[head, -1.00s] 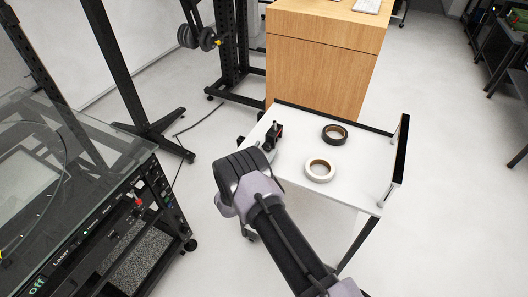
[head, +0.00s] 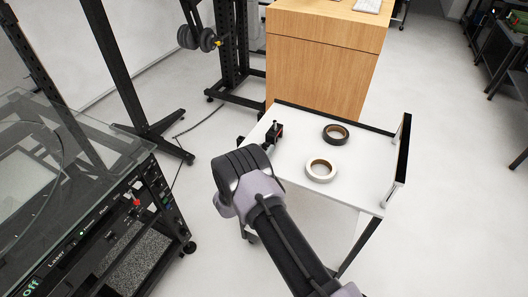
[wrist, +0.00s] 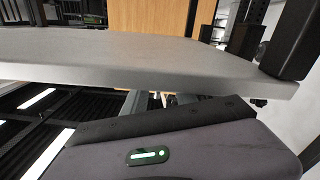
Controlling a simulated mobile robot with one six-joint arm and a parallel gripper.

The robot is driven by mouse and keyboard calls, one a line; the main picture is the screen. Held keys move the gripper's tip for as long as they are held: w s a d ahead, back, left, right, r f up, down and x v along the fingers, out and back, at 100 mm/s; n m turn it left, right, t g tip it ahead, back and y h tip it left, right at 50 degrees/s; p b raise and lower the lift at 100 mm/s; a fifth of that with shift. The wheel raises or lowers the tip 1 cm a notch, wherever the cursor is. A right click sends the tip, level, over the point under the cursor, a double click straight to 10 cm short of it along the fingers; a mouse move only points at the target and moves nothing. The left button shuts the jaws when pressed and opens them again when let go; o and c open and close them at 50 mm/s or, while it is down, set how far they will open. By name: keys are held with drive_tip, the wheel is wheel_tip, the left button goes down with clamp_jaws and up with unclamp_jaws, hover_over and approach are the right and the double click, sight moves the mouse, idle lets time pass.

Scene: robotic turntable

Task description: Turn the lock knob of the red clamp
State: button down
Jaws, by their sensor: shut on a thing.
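The red clamp (head: 275,132), mostly black with a small red part, stands at the left edge of the white cart top (head: 300,125) in the head view. My gripper is close beside the clamp, but my wrist hides its fingers in that view. In the wrist view, the grey gripper body (wrist: 190,150) with a green light fills the bottom, below the near edge of a grey slab. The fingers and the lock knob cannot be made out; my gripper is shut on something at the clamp.
A dark tape roll (head: 335,134) and a white tape roll (head: 321,171) lie on the cart top. A wooden cabinet (head: 320,75) stands behind it. A glass-topped machine (head: 100,190) is at left. Open floor lies to the right.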

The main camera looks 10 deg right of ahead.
drive_tip(key=c, duration=1)
unclamp_jaws()
drive_tip(key=shift+o, duration=0.2)
drive_tip(key=p+v, duration=0.4)
drive_tip(key=v, duration=1.3)
drive_tip(key=shift+s, duration=0.2)
drive_tip(key=shift+a, duration=0.15)
